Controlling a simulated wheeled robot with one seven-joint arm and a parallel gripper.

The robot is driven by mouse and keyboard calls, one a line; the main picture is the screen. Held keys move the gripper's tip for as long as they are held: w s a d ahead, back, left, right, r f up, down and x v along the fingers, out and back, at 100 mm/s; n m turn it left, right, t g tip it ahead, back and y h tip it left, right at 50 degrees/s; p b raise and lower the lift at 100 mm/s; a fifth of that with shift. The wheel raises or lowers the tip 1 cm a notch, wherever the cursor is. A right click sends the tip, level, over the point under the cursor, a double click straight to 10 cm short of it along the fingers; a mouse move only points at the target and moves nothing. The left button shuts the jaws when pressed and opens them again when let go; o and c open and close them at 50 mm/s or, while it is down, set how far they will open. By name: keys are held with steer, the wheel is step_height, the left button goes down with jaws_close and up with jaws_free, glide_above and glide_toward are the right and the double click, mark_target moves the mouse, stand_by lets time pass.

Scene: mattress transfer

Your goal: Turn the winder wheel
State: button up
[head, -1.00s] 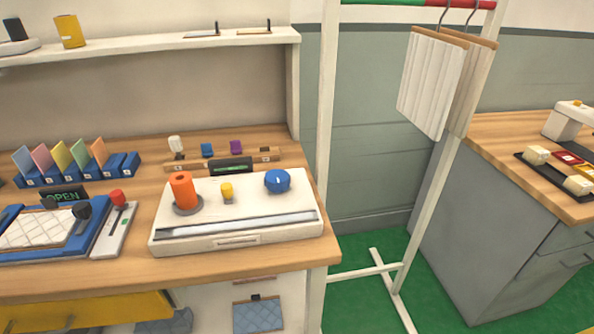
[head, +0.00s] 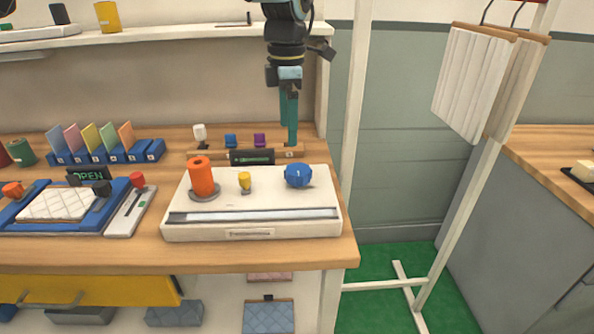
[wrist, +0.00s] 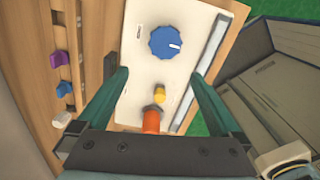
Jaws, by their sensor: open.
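The winder wheel looks to be the round blue knob (head: 298,175) with a white mark, on the right of the white machine (head: 250,233). The wrist view shows the blue knob (wrist: 165,43) between and beyond my finger tips. The orange spool (head: 202,178) and a small yellow knob (head: 245,181) stand left of it on the same machine. My gripper (head: 290,143) points down above the back of the bench, behind the blue knob in the head view. In the wrist view my gripper (wrist: 182,83) has its green fingers wide apart with nothing between them, apart from the knob.
A small dark display (head: 252,157) stands behind the machine. A wooden rack (head: 221,154) with white, blue and purple pegs lies at the back. A blue press (head: 70,228) is at left. A white rail stand (head: 352,150) rises right of the bench.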

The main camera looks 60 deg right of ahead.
mark_target(299, 169)
steer(key=shift+n, duration=0.3)
steer(key=f+p, duration=0.1)
steer(key=f, duration=0.2)
steer(key=s+f+p, duration=0.1)
steer(key=f, duration=0.3)
steer(key=s+d+f+p, duration=0.1)
steer(key=f, duration=0.2)
steer(key=shift+s+f, duration=0.1)
steer(key=shift+f, duration=0.3)
steer(key=c, duration=1.4)
steer(key=shift+o, duration=0.2)
